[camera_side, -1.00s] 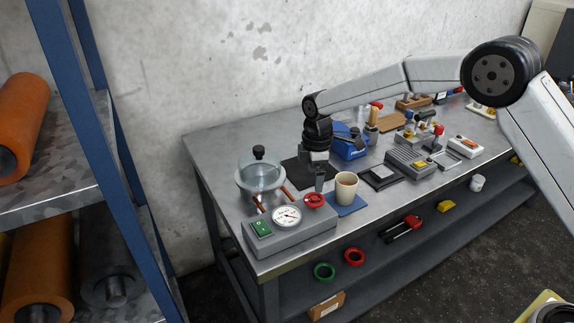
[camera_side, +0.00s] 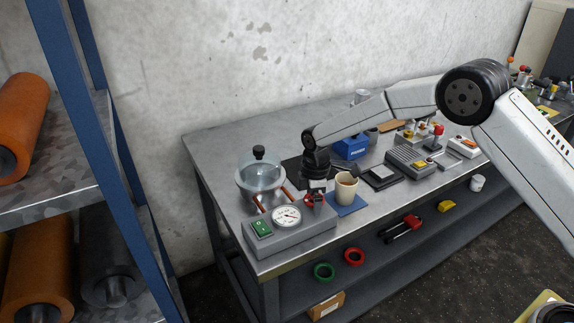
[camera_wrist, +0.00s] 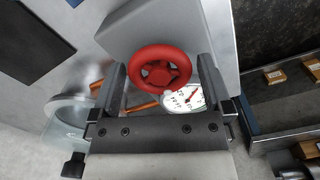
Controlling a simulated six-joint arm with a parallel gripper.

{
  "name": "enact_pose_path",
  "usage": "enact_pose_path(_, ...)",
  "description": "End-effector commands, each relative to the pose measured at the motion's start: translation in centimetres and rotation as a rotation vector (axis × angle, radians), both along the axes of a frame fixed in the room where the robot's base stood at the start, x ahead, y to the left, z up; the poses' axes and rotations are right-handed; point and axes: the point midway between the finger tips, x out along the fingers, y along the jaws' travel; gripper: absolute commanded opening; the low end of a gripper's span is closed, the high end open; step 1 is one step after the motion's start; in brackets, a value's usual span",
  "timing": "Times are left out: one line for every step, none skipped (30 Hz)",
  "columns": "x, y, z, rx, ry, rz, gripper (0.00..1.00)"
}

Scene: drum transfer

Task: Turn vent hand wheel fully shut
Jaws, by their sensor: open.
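The red vent hand wheel (camera_side: 314,201) sits on top of the grey control box (camera_side: 300,238), to the right of the white gauge (camera_side: 287,216). My gripper (camera_side: 314,196) is right over the wheel and partly hides it in the side view. In the wrist view the red wheel (camera_wrist: 160,69) lies between the two open fingers of my gripper (camera_wrist: 160,78), with a gap on each side. The gauge (camera_wrist: 182,97) shows partly behind the wheel. Whether the fingertips are level with the wheel's rim cannot be told.
A glass bell jar (camera_side: 261,174) with a black knob stands behind the box. A beige cup (camera_side: 347,188) on a blue mat (camera_side: 347,207) stands close to the right of my gripper. A green switch (camera_side: 261,228) is on the box's left end.

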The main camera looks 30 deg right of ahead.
Motion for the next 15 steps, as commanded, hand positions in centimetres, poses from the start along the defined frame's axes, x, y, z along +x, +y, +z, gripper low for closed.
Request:
enact_pose_path(0.01,0.01,-0.05,0.000,0.000,0.000,1.00)
enact_pose_path(0.01,0.00,-0.05,0.000,0.000,0.000,1.00)
enact_pose_path(0.01,0.01,-0.05,0.000,0.000,0.000,1.00)
enact_pose_path(0.01,0.01,-0.05,0.000,0.000,0.000,1.00)
enact_pose_path(0.01,0.00,-0.05,0.000,0.000,0.000,1.00)
enact_pose_path(0.01,0.01,-0.04,0.000,0.000,0.000,1.00)
enact_pose_path(0.01,0.01,-0.04,0.000,0.000,0.000,0.97)
enact_pose_path(0.01,0.00,-0.04,0.000,0.000,0.000,0.87)
enact_pose_path(0.01,0.00,-0.04,0.000,0.000,0.000,0.75)
enact_pose_path(0.01,0.00,-0.04,0.000,0.000,0.000,0.65)
enact_pose_path(0.01,0.00,-0.04,0.000,0.000,0.000,0.56)
enact_pose_path(0.01,0.00,-0.03,0.000,0.000,0.000,0.43)
enact_pose_path(0.01,0.00,-0.03,0.000,0.000,0.000,0.33)
enact_pose_path(0.01,0.00,-0.03,0.000,0.000,0.000,0.24)
enact_pose_path(0.01,0.00,-0.03,0.000,0.000,0.000,0.21)
